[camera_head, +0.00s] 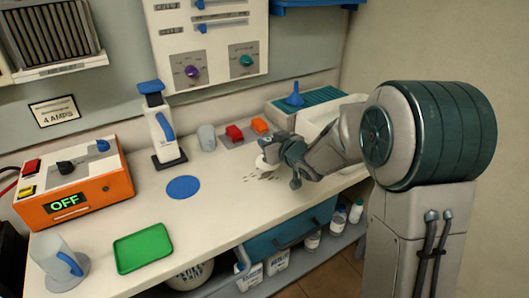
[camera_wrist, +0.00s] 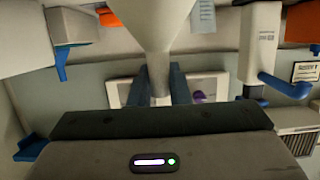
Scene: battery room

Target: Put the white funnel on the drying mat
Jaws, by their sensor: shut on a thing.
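The white funnel (camera_wrist: 155,25) fills the top middle of the wrist view, with its narrow stem between the two fingers of my gripper (camera_wrist: 160,88). In the head view the funnel (camera_head: 267,162) shows only in part beside my gripper (camera_head: 276,163), above the counter. My gripper is shut on it. A ribbed teal mat (camera_head: 325,96), which looks like the drying mat, lies at the back right of the counter, behind my gripper. A blue funnel (camera_head: 295,98) stands on its left part. My arm and a white bin hide some of the surface near the mat.
Red (camera_head: 234,133) and orange (camera_head: 259,125) blocks sit on a grey strip left of the mat. A white bin (camera_head: 320,121) stands in front of the mat. A blue disc (camera_head: 183,187) and green tray (camera_head: 147,248) lie left; dark specks mark the counter below my gripper.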

